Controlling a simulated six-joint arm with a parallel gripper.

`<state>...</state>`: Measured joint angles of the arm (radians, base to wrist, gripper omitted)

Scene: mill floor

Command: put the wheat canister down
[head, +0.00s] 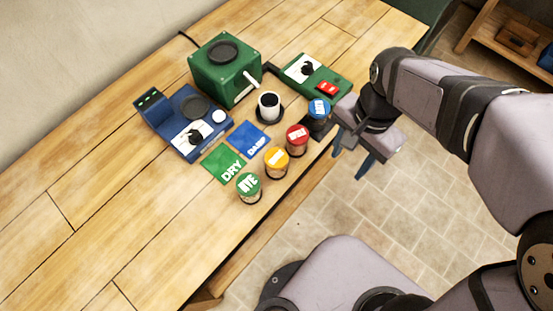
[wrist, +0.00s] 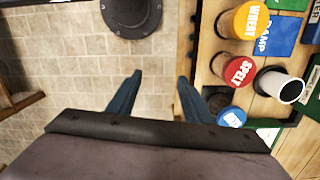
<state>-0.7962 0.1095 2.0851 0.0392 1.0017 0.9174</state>
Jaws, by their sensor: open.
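The wheat canister (head: 276,161) has a yellow lid and stands upright on the wooden table near its front edge, between the green-lidded and red-lidded canisters. Its yellow lid, lettered WHEAT, also shows at the top right of the wrist view (wrist: 252,20). My gripper (head: 352,155) is open and empty. It hangs past the table's front edge over the tiled floor, to the right of the wheat canister and apart from it. In the wrist view its two blue fingers (wrist: 159,82) are spread with only floor between them.
Canisters with green RYE (head: 249,187), red SPELT (head: 297,140) and blue (head: 319,109) lids share the row. Behind lie a green DRY mat (head: 223,165) and blue DAMP mat (head: 250,139), a cup (head: 269,105), a green mill (head: 226,70) and a blue device (head: 184,121). The table's left is clear.

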